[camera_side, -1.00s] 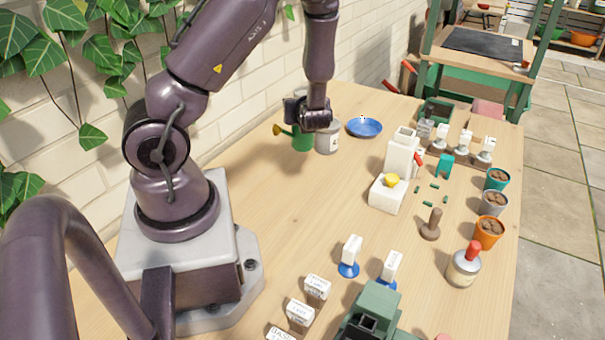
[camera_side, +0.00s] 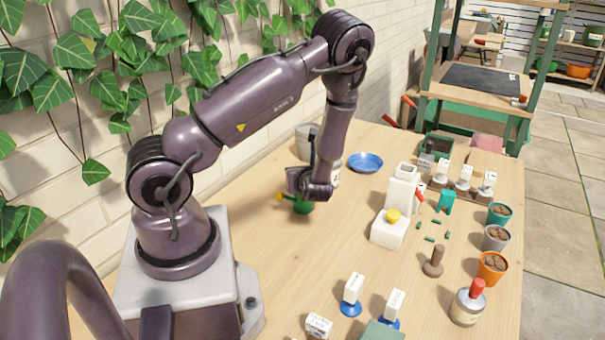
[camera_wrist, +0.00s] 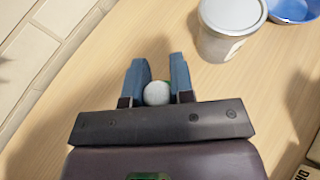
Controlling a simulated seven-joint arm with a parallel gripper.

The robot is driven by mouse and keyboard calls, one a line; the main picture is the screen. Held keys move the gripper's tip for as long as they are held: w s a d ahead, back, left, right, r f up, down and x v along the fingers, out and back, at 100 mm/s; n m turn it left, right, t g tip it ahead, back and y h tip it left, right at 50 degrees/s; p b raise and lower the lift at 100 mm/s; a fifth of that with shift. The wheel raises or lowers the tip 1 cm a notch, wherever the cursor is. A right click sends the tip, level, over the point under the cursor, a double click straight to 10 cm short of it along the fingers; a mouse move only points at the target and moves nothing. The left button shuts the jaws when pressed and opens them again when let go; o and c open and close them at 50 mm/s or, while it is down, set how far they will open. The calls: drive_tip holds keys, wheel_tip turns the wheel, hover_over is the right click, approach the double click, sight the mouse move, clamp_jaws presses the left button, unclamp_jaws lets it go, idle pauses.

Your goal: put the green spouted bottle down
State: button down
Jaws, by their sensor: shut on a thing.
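The green spouted bottle (camera_side: 303,207) is in my gripper (camera_side: 298,188) in the side view, low over the wooden bench or on it; I cannot tell which. Its yellow spout tip (camera_side: 279,197) points left. In the wrist view my gripper (camera_wrist: 157,90) has its two blue fingers on both sides of a round pale top (camera_wrist: 157,94), with a bit of green beside it. My gripper hides most of the bottle's upper part.
A pale grey tub (camera_wrist: 229,28) stands close by, behind my arm in the side view. A blue dish (camera_side: 366,162) lies to its right. The bench (camera_side: 262,262) in front is bare.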

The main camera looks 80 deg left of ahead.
drive_tip(key=shift+f, duration=0.1)
drive_tip(key=c, duration=1)
unclamp_jaws()
drive_tip(key=shift+r, duration=0.2)
drive_tip(key=w+v, duration=0.1)
drive_tip(key=v, duration=1)
drive_tip(key=s+d+r+n+t+h, duration=0.1)
drive_tip(key=s+d+r+n+h, duration=0.1)
drive_tip(key=d+r+n+h, duration=0.2)
drive_tip(key=s+d+r+n+t+h, duration=0.2)
drive_tip(key=d+r+n+h, duration=0.3)
drive_tip(key=r, duration=0.6)
drive_tip(key=s+d+r+n+t+h, duration=0.1)
drive_tip(key=s+d+r+n+h, duration=0.2)
drive_tip(key=d+r+n, duration=0.5)
drive_tip(key=shift+r+n+t+h, duration=0.15)
drive_tip(key=shift+n+t+h, duration=0.15)
drive_tip(key=shift+n+h, duration=0.55)
